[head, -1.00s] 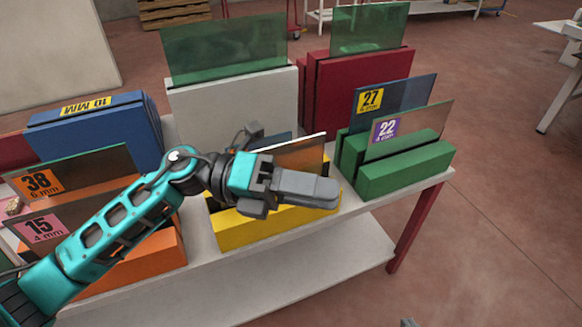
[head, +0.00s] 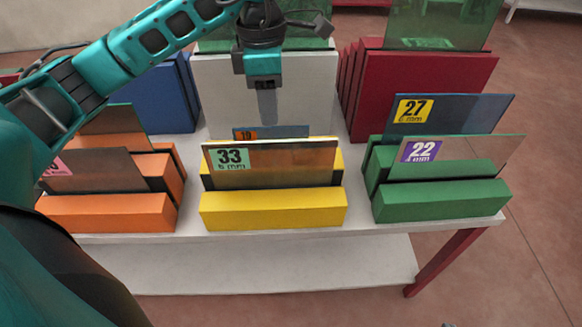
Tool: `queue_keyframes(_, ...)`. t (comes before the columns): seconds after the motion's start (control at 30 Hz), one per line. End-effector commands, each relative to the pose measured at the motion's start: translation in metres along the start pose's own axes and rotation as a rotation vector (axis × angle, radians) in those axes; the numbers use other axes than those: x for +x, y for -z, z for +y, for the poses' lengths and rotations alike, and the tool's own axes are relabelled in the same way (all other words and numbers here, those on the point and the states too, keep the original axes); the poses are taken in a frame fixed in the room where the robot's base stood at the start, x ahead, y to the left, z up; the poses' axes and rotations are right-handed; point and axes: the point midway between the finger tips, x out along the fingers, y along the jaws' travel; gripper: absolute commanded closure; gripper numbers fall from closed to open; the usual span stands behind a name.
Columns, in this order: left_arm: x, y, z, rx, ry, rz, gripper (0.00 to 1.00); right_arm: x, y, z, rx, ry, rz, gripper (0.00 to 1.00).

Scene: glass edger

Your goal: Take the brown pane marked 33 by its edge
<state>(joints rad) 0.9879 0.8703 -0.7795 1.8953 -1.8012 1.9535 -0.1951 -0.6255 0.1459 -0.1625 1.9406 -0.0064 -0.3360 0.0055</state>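The brown pane marked 33 (head: 295,163) stands upright in the yellow rack (head: 272,210), its mint label at its upper left. Its pale top edge is free and its lower part is hidden by the front yellow block. A blue pane with an orange label (head: 285,132) shows just behind it. My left gripper (head: 267,108) points down above the rack, in front of the white block in the picture. Its fingertips appear a little above the panes, apart from the brown one. The fingers are seen edge-on, so their opening is hidden. My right gripper is not clearly seen.
Green rack (head: 440,202) at right holds panes 27 (head: 465,112) and 22 (head: 480,155). Orange rack (head: 105,212) at left holds brownish panes. White (head: 315,85), dark red (head: 425,85) and blue (head: 175,95) blocks stand behind. The white table (head: 357,205) has narrow gaps between racks.

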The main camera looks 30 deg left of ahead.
Motion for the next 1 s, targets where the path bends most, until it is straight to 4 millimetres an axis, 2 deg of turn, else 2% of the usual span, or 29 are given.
queue_keyframes(0.07,-0.004,0.006,0.005,-0.009,-0.022,0.024,0.64,0.000,0.000,0.000,0.000,0.000,0.000,1.00)
queue_keyframes(0.17,0.003,0.009,0.006,-0.013,-0.028,0.035,0.64,0.000,-0.001,0.000,0.000,0.000,0.000,1.00)
queue_keyframes(0.5,0.061,0.010,0.007,-0.012,-0.025,0.033,0.64,0.001,-0.002,-0.001,0.001,0.001,-0.001,1.00)
queue_keyframes(0.73,0.079,0.010,0.007,-0.010,-0.026,0.031,0.64,0.001,-0.001,-0.001,0.004,0.001,0.000,1.00)
queue_keyframes(1.0,0.117,0.011,0.006,-0.011,-0.024,0.032,0.64,0.000,0.001,-0.002,0.006,0.001,0.000,1.00)
